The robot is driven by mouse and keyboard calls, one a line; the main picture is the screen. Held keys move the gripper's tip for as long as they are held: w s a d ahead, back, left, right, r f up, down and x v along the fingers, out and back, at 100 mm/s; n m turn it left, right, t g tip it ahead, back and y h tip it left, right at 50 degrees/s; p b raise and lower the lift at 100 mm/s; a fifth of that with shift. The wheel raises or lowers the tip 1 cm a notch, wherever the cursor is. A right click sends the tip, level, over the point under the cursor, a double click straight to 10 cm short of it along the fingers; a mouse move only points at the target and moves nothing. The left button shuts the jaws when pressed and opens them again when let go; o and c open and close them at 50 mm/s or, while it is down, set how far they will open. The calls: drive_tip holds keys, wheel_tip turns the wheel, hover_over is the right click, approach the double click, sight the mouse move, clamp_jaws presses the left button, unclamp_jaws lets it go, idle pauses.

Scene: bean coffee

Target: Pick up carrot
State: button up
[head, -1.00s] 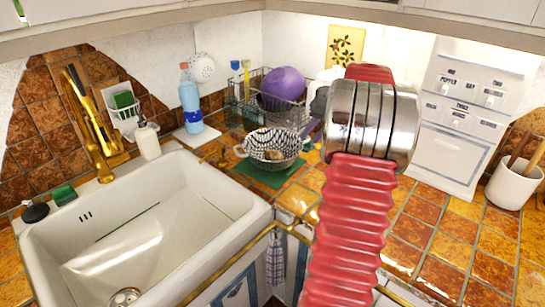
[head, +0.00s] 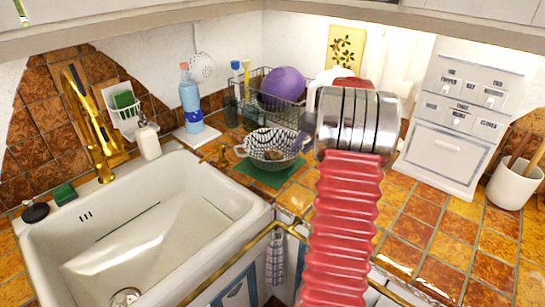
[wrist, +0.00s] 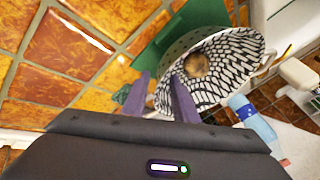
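I cannot make out a carrot in either view. A colander (head: 290,160) lined with a black-and-white patterned cloth (head: 262,138) stands on a green mat (head: 245,170) on the tiled counter. A round brown item (head: 273,155) lies in it. The colander (wrist: 176,50) and the brown item (wrist: 196,63) also show in the wrist view. The fingers are at the colander's near side in that view. In the head view my arm hides most of the gripper.
A wire rack (head: 240,110) with a purple bowl (head: 283,84) stands behind the colander. A blue bottle (head: 190,100) and a white sink (head: 140,220) are to the left. Tiles at front right are clear.

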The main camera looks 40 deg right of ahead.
sight(299, 149)
drive_tip(key=x, duration=0.3)
drive_tip(key=shift+w+f, duration=0.1)
idle(0.4)
clamp_jaws()
idle(0.4)
